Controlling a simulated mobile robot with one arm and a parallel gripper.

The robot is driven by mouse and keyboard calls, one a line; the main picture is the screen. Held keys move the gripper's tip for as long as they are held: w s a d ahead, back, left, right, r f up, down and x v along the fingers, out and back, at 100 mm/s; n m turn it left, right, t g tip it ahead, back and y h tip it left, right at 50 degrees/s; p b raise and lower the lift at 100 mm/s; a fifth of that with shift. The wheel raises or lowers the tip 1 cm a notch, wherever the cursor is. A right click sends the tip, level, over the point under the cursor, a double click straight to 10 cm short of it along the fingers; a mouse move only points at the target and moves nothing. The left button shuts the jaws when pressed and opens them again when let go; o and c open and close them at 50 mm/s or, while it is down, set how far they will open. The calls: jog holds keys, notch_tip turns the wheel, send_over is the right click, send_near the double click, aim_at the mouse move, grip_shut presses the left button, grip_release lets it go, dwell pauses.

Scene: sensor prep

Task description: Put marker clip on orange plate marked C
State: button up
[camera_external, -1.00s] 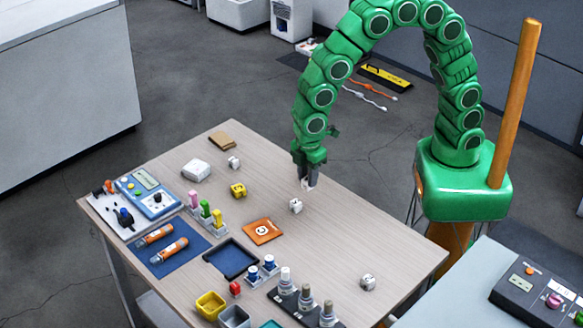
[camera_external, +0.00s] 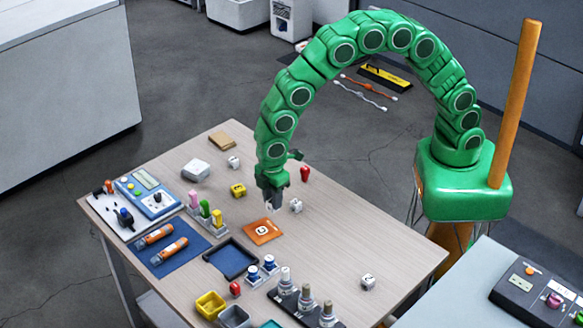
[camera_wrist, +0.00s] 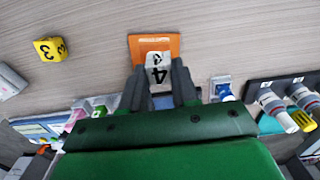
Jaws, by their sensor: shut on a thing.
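My gripper (camera_external: 271,202) is shut on a small white piece marked 4, which I take to be the marker clip (camera_wrist: 158,68). In the wrist view it sits between the two dark fingertips (camera_wrist: 158,84). The orange plate (camera_external: 254,235) with a white C lies flat on the table, just below and beside the gripper in the external view. In the wrist view the plate (camera_wrist: 139,44) shows behind the held piece, which covers part of it. The piece appears held above the table; its exact height over the plate is hard to tell.
A red piece (camera_external: 305,174) is behind the gripper. A dark blue tray (camera_external: 230,261) and blue-topped pieces (camera_external: 269,263) lie in front. The table's right side is mostly clear.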

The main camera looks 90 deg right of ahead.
jog(key=shift+w+a+f, duration=0.25)
jog(key=shift+w+f, duration=0.55)
jog(key=shift+f, duration=0.25)
jog(key=shift+w+a+f, duration=0.25)
jog(key=shift+w+f, duration=0.5)
jog(key=shift+f, duration=0.25)
jog(key=shift+w+f, duration=0.1)
jog(key=shift+f, duration=1.45)
jog(key=shift+f, duration=0.15)
jog(key=o, duration=1)
